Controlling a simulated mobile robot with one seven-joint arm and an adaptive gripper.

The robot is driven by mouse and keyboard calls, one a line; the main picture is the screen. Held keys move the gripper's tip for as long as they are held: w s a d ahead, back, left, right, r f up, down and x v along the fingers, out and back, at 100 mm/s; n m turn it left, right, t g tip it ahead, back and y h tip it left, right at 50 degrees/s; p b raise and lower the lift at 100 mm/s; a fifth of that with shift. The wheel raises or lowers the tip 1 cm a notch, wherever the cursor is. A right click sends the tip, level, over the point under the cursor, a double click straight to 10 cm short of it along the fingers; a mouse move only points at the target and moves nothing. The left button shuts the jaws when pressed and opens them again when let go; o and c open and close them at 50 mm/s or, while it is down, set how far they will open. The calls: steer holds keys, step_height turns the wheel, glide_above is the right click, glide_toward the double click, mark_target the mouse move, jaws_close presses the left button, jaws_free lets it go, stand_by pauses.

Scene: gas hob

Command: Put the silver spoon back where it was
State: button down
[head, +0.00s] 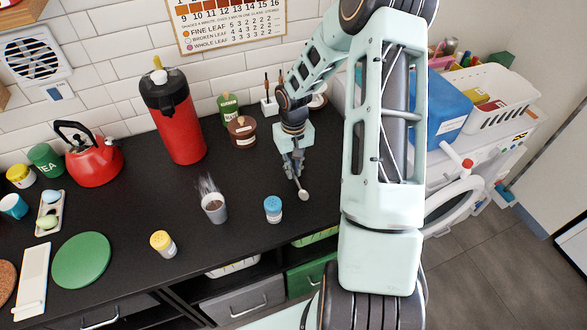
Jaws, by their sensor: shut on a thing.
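The silver spoon (303,192) hangs from my gripper (295,172), with its round end pointing down and toward the front of the black counter. My gripper is shut on the spoon's handle, and the fingers hide part of it. The spoon is in front of the brown jar (242,132) and to the right of the blue-topped shaker (273,209). I cannot tell whether its lower end touches the counter.
A grey cup (214,207) with steam above it and a yellow-topped shaker (163,243) stand near the front edge. A red flask (181,125), a green tin (229,106) and a red kettle (94,165) stand behind. Bare counter (120,210) lies left of the cup.

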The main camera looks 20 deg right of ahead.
steer(key=c, duration=2)
jaws_free()
steer(key=shift+r, duration=0.1)
step_height(320, 180, up, 12)
